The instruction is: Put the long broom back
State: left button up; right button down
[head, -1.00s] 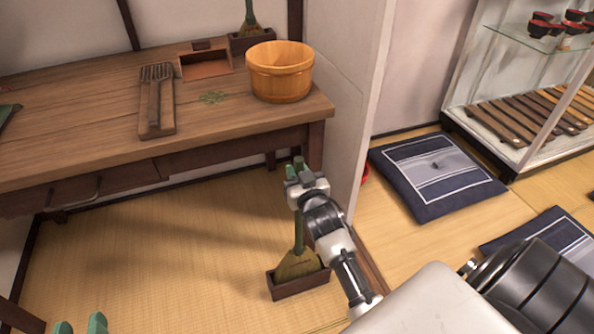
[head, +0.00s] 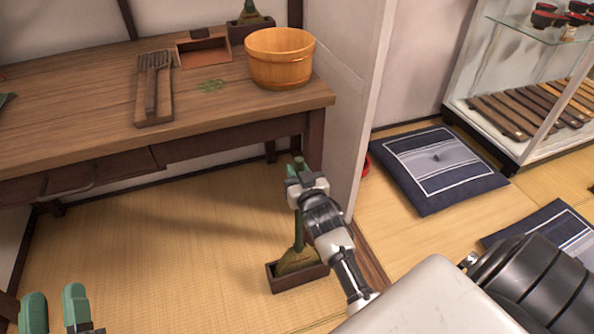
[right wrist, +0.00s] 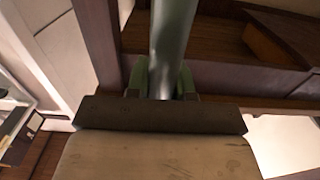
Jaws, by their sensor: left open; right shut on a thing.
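The long broom has a green handle and olive-brown bristles (head: 297,261). It stands upright on the tatami side of the desk, its bristles inside a dark wooden box (head: 300,281) whose front wall hides their lower edge. My right gripper (head: 301,173) is shut on the handle above the bristles. The right wrist view shows the green handle (right wrist: 173,40) between its green fingers (right wrist: 160,79). My left gripper (head: 54,311) is open and empty at the bottom left, away from the broom.
A wooden desk (head: 90,100) holds a round wooden tub (head: 280,60) and a slotted utensil on a board (head: 153,100). A smaller broom (head: 250,14) stands at the back. A white partition (head: 350,90) rises right of the desk. Cushions (head: 436,168) lie beyond. Tatami on the left is clear.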

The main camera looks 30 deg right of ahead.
jog(key=shift+r, duration=0.1)
jog(key=c, duration=0.9)
grip_release()
pick_arm(q)
notch_tip(320, 180, down, 8)
jog(key=a+g+y+p, duration=0.1)
jog(key=g+y+p, duration=0.1)
jog(key=g, duration=0.5)
jog(key=shift+s+a+f+y+p, duration=0.15)
jog(key=shift+a+y+p, duration=0.15)
jog(key=shift+y+p, duration=0.15)
pick_arm(e)
jog(key=v, duration=1.1)
